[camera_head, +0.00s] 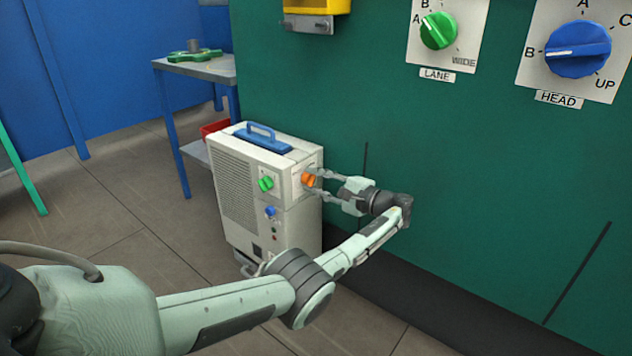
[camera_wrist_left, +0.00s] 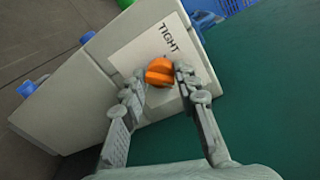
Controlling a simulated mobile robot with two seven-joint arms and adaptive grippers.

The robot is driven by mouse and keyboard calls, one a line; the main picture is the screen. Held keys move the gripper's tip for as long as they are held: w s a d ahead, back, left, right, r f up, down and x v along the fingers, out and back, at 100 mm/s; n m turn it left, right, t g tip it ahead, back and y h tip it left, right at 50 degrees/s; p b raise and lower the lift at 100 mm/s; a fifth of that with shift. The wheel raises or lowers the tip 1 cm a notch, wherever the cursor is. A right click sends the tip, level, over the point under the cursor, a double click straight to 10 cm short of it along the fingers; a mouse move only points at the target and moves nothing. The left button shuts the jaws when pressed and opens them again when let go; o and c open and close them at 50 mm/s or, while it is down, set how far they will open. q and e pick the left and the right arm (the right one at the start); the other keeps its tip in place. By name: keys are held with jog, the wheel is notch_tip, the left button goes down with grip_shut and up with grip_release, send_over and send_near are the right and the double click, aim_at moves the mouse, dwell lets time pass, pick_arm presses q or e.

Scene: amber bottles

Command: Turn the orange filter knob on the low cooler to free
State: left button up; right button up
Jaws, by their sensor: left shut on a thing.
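The low cooler (camera_head: 262,195) is a pale box standing on the floor against the green panel. Its orange filter knob (camera_head: 308,180) is on the side face, near the top. In the left wrist view the orange knob (camera_wrist_left: 159,72) sits on a white plate lettered TIGHT (camera_wrist_left: 168,38). My left gripper (camera_head: 316,182) reaches it from the right, and its fingers are shut on the knob from both sides. Any other lettering on the plate is hidden or out of view. I cannot read which way the knob points. My right gripper is not in view.
The cooler also has a green knob (camera_head: 266,184), a blue knob (camera_head: 270,211) and a blue top handle (camera_head: 262,137). The green panel (camera_head: 450,180) stands close to the right, with a green LANE knob (camera_head: 438,31) and a blue HEAD knob (camera_head: 578,49). A small table (camera_head: 215,70) stands behind.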

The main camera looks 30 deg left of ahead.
pick_arm(q)
jog(key=shift+r, duration=0.1)
jog(key=o, duration=1.1)
jog(key=shift+o, duration=0.2)
jog(key=d, duration=1.2)
jog(key=shift+s+r, duration=0.4)
